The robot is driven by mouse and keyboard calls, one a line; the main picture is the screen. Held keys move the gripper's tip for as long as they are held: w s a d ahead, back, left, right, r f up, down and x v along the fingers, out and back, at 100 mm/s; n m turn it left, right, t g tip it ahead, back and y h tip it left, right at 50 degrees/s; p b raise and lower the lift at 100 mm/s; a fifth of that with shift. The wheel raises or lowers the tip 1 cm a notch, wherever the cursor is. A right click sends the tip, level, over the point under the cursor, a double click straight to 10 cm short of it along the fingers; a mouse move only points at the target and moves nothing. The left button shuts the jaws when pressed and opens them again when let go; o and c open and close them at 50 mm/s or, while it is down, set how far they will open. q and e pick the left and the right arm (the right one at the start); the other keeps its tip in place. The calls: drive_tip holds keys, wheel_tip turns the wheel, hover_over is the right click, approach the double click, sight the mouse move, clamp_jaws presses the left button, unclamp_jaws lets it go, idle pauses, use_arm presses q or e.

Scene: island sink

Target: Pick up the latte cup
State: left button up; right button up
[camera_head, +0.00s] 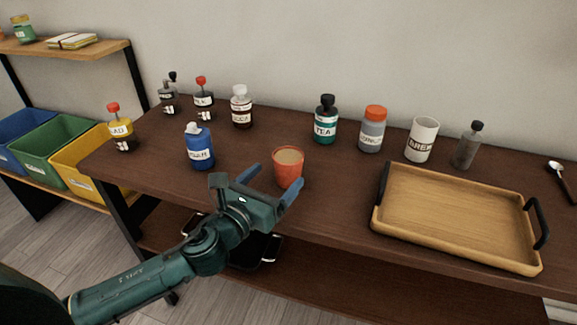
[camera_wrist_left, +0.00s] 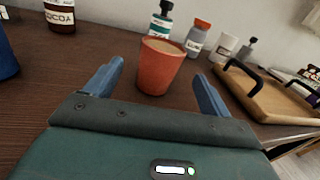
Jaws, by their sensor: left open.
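The latte cup (camera_head: 288,169) is an orange-red cup filled with a tan drink, upright near the front edge of the dark wooden table. My left gripper (camera_head: 272,179) is open with blue fingers, close in front of the cup. In the left wrist view the cup (camera_wrist_left: 160,66) stands just ahead of and between the lines of the two open fingers (camera_wrist_left: 160,85). It does not appear gripped. My right gripper is in neither view.
A blue bottle (camera_head: 199,148) stands left of the cup. A tea bottle (camera_head: 325,121), a grey jar with orange lid (camera_head: 372,130) and a white cup (camera_head: 421,139) stand behind and right. A wooden tray (camera_head: 455,210) with black handles lies at right. Table between cup and tray is clear.

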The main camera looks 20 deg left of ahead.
sight(281, 172)
use_arm(q)
drive_tip(key=shift+x, duration=3.1)
drive_tip(key=shift+c, duration=0.3)
drive_tip(key=c, duration=1.1)
drive_tip(key=shift+c, duration=0.2)
